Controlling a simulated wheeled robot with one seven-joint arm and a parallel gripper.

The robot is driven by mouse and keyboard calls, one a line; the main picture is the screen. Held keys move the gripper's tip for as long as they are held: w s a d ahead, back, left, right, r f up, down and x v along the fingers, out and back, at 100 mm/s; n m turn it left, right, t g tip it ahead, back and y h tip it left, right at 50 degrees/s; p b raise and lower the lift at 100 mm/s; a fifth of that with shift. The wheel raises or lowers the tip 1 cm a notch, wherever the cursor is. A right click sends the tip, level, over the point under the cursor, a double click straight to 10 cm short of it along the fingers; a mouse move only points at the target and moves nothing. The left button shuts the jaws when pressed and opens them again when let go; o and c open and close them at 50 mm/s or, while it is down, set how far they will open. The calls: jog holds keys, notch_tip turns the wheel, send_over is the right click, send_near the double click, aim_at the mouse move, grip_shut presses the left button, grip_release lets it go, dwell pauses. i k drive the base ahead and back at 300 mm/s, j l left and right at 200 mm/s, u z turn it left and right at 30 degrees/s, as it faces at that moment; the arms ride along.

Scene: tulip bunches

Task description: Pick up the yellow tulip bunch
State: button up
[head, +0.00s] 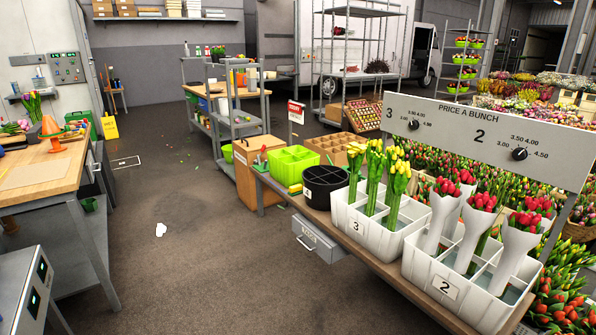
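Yellow tulip bunches stand upright in a white divided crate (358,228) marked 3, on the long bench at the right. The nearest yellow bunch (397,178) is at the right, with a second yellow bunch (375,168) just left of it. My gripper is not in view.
A white crate (448,287) marked 2 stands nearer, with red tulips (482,198) in pale wraps. A price board (485,132) rises behind both crates. A black bucket (324,186) and green crate (292,164) stand farther left. The floor (205,250) is mostly open.

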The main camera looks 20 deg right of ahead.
aim_at(356, 151)
jog(key=i+u, duration=0.1)
jog(key=i, duration=0.55)
jog(key=i+l+u, duration=0.1)
jog(key=i, duration=0.55)
jog(key=i+l+u, duration=0.1)
jog(key=i, duration=0.55)
jog(key=i+j+u, duration=0.1)
jog(key=i+u, duration=0.4)
jog(key=i, duration=0.3)
jog(key=i+l+u, duration=0.25)
jog(key=i+u, duration=0.25)
jog(key=i, duration=0.3)
jog(key=i+z, duration=0.2)
jog(key=z, duration=4.05)
